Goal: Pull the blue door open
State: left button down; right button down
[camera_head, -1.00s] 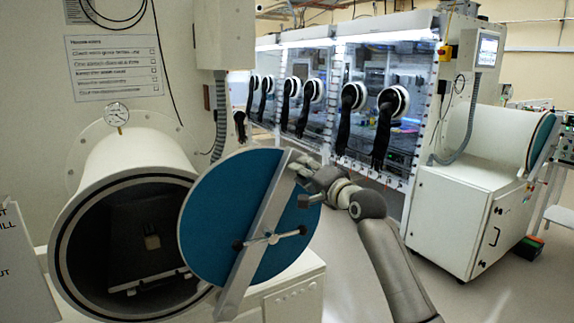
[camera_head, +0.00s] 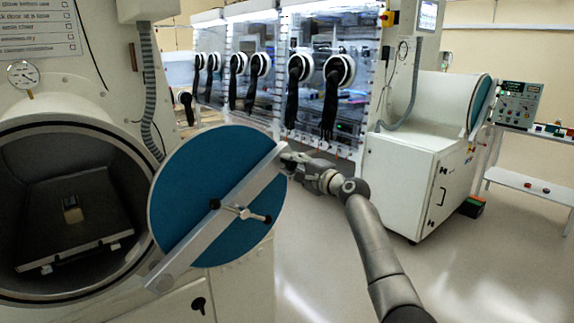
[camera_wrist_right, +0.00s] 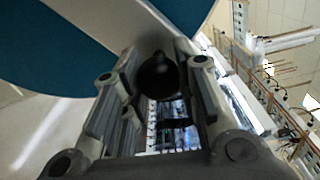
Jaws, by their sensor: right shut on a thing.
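The round blue door (camera_head: 185,175) stands swung away from the mouth of the white cylindrical chamber (camera_head: 100,135) at the left. A grey bar (camera_head: 215,222) with a small cross-handle (camera_head: 240,211) runs slanted across its face. My right gripper (camera_head: 288,160) is at the upper right end of the bar. In the right wrist view my right gripper (camera_wrist_right: 158,75) is shut on a dark round knob (camera_wrist_right: 158,78), with the blue door (camera_wrist_right: 50,55) behind. The fingers partly hide the knob. My left gripper is not in view.
Inside the open chamber lies a dark tray (camera_head: 75,225) with a small block on it. Gloveboxes (camera_head: 300,80) line the back. A white cabinet (camera_head: 415,185) with a second blue-doored cylinder stands at the right. The floor (camera_head: 480,260) at the right is clear.

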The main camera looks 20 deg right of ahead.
jog(key=shift+d+f, duration=0.2)
jog(key=shift+d, duration=0.05)
jog(key=c, duration=1.1)
grip_release()
jog(key=v, duration=1.2)
